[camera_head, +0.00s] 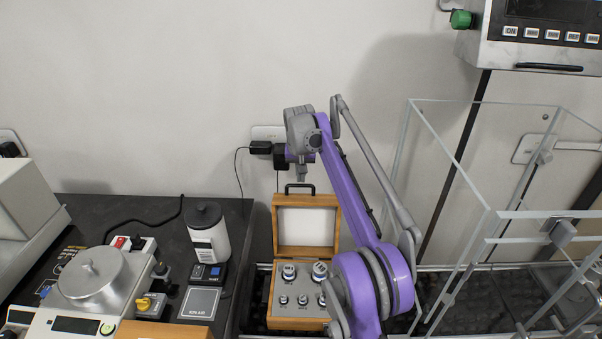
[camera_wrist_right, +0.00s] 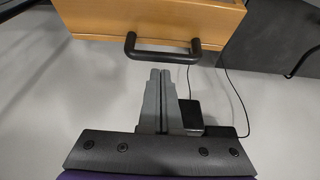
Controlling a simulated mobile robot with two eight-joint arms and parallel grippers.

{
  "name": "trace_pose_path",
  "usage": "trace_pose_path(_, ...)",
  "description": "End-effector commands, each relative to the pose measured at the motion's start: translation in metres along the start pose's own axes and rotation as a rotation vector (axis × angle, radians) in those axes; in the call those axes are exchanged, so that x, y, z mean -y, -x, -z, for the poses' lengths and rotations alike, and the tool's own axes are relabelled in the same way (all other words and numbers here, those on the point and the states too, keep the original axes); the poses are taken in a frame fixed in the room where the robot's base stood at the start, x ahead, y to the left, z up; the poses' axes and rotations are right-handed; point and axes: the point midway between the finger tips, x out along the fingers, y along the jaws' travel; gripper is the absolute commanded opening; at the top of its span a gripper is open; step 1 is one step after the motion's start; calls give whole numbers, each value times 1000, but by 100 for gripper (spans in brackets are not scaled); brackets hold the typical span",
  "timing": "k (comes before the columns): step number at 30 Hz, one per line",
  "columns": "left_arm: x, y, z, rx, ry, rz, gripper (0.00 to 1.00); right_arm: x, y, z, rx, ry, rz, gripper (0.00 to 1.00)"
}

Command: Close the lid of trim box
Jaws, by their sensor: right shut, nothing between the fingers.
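The trim box (camera_head: 298,323) is a wooden case with its lid (camera_head: 306,227) standing open, upright at the back. Several metal weights sit in its grey insert (camera_head: 295,285). A black handle (camera_head: 299,188) is on the lid's top edge. My right gripper (camera_head: 301,176) is above the lid, close to the handle in the picture, with its fingers together and empty. In the right wrist view the shut fingers (camera_wrist_right: 162,78) point at the handle (camera_wrist_right: 162,48) and the lid's wooden edge (camera_wrist_right: 150,18); I cannot tell whether they touch. My arm hides the box's right side. My left gripper is not in view.
A glass-walled enclosure (camera_head: 480,135) stands to the right. At the left, a dark table (camera_head: 130,208) holds a balance with a metal pan cover (camera_head: 93,275) and a white canister (camera_head: 207,235). A wall plug with cables (camera_head: 260,147) is behind the gripper.

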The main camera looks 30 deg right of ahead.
Motion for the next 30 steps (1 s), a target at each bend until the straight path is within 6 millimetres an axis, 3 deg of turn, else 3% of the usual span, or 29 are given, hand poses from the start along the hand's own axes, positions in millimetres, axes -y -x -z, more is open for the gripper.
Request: trace_pose_path(30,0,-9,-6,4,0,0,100,10,12,-16,-61,2,1,0)
